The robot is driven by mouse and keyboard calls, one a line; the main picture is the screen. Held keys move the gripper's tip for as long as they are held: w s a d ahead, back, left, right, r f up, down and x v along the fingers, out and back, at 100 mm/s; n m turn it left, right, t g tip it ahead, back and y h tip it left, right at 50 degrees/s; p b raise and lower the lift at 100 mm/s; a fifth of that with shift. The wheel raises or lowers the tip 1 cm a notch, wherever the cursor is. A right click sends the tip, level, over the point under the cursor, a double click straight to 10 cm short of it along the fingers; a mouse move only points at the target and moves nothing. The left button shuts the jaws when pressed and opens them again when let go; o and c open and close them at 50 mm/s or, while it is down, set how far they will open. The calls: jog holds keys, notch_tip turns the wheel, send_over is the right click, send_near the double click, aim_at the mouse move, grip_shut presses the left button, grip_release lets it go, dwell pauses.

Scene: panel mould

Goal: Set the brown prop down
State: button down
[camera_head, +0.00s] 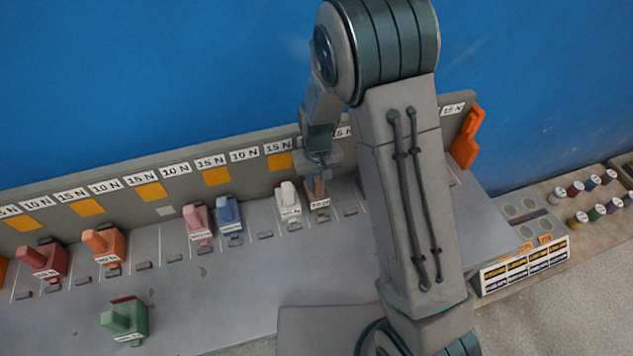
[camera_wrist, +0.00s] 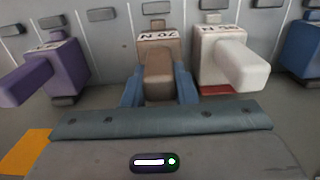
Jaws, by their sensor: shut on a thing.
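The brown prop (camera_head: 319,190) is in the row of props on the grey bench, just right of the white prop (camera_head: 287,197) in the head view. My gripper (camera_head: 318,172) comes down on it from above and is shut on its upper part. In the wrist view the brown prop (camera_wrist: 158,72) shows upright between the two blue-grey fingers of my gripper (camera_wrist: 158,90), its label facing away from me. Its base is hidden, so I cannot tell whether it touches the bench.
In the wrist view a purple prop (camera_wrist: 50,72) stands left, the white one close at right, a blue one (camera_wrist: 302,48) beyond. The head view shows red (camera_head: 44,261), orange (camera_head: 104,243) and green (camera_head: 125,319) props. A labelled back panel (camera_head: 120,165) runs behind the row.

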jog(key=shift+r, duration=0.1)
jog(key=c, duration=1.6)
grip_release()
jog(key=shift+f, duration=0.25)
jog(key=o, duration=0.4)
jog(key=shift+o, duration=0.2)
jog(key=shift+r, duration=0.1)
